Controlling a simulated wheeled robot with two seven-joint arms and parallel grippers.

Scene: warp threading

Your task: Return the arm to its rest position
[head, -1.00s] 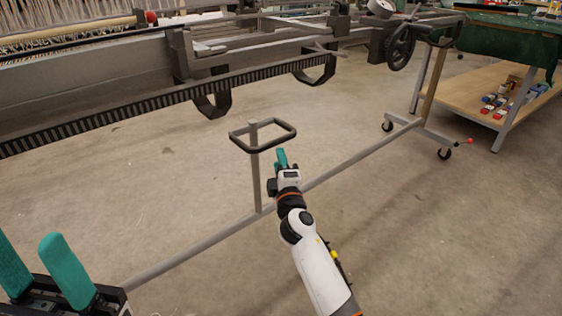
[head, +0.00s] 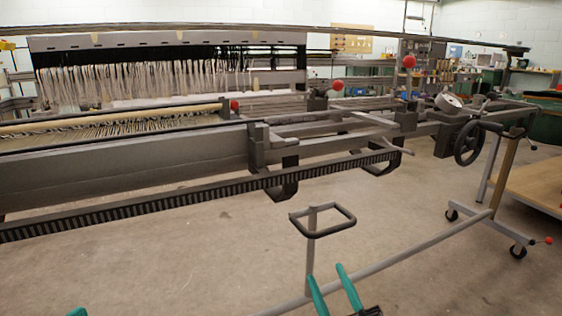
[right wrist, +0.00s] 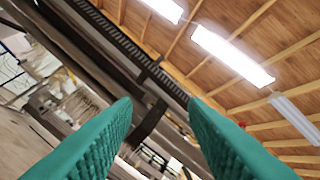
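My right gripper (head: 326,272) is at the bottom edge of the head view, right of centre. Its two teal fingers are apart with nothing between them, and the arm behind it is out of the picture. The right wrist view shows the same open fingers (right wrist: 160,102) pointing up past a dark beam towards the ceiling. Of my left gripper (head: 77,312), only a small teal tip shows at the bottom left; the rest is cut off.
A loom frame (head: 120,165) with hanging pale threads (head: 140,80) spans the back. A black loop handle (head: 322,220) on a grey post stands beyond my right gripper. A handwheel (head: 469,143) and wheeled stand (head: 495,228) are at the right. Open floor (head: 180,260) lies left of the post.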

